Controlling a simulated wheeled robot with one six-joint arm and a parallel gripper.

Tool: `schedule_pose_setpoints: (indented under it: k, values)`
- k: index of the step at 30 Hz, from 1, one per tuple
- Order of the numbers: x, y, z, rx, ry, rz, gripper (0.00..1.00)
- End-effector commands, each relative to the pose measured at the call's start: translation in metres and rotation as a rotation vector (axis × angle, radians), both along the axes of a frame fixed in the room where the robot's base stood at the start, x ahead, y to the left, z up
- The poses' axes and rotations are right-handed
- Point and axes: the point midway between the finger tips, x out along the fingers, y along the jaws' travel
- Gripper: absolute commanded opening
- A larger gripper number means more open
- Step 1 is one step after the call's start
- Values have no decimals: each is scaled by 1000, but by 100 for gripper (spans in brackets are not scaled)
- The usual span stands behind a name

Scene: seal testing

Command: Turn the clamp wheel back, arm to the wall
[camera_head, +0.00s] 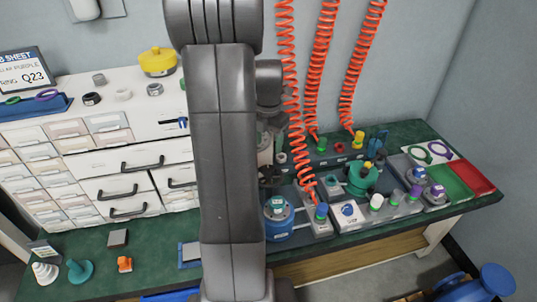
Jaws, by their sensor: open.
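My arm comes down the middle of the view and hides part of the bench. My gripper (272,176) is just right of the arm, low over the bench, and its fingers are small and dark here. It is open. Below it stands a blue round fixture (279,222) with a pale top. I cannot make out the clamp wheel or its arm clearly; they may be among the dark parts near the gripper. A green round fixture (362,180) stands to the right, apart from the gripper.
Three red coiled hoses (313,80) hang to the bench right of my arm. A white drawer cabinet (130,163) stands at left, a yellow pot (157,61) on top. Red (472,177) and green (447,182) trays lie at right. The green bench top (80,246) has free room at front left.

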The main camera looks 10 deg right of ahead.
Motion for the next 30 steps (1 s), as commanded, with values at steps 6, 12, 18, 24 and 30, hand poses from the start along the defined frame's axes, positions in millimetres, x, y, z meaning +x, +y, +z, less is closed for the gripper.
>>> schedule_pose_setpoints:
  k: [6,12,18,24,30]
  values:
    - [0,0,30,0,-1,0,55]
    - [0,0,36,0,1,0,55]
    - [0,0,36,1,1,0,55]
    - [0,0,25,1,2,0,55]
    - [-1,0,-8,1,5,0,55]
